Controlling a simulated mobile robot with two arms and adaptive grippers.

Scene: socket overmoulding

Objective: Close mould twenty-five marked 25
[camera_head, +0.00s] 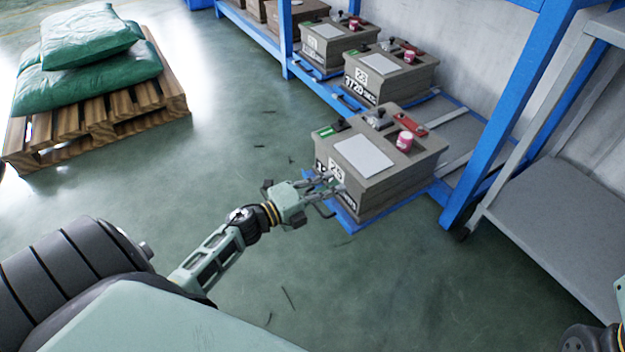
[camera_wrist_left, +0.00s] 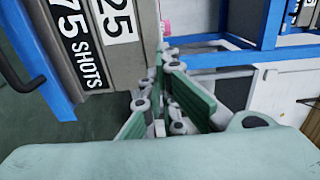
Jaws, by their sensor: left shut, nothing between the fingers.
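Mould twenty-five (camera_head: 395,178) is a grey-brown block with a white sheet on top and a white number label on its front. It sits on a blue-edged tray (camera_head: 345,219) that sticks out from the rack farther than its neighbours. In the left wrist view the mould (camera_wrist_left: 98,72) shows "25" and "75 SHOTS". My left gripper (camera_head: 333,183) is shut and empty at the mould's front face, by the label. Its fingers (camera_wrist_left: 166,62) lie beside the mould face; I cannot tell if they touch it. My right gripper is not in view.
A pink-and-white cup (camera_head: 404,141) and a red part (camera_head: 411,130) are on top of the mould. Mould 23 (camera_head: 392,75) and another mould (camera_head: 333,44) stand behind. A blue rack post (camera_head: 505,120) and grey shelf (camera_head: 560,220) are at right.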

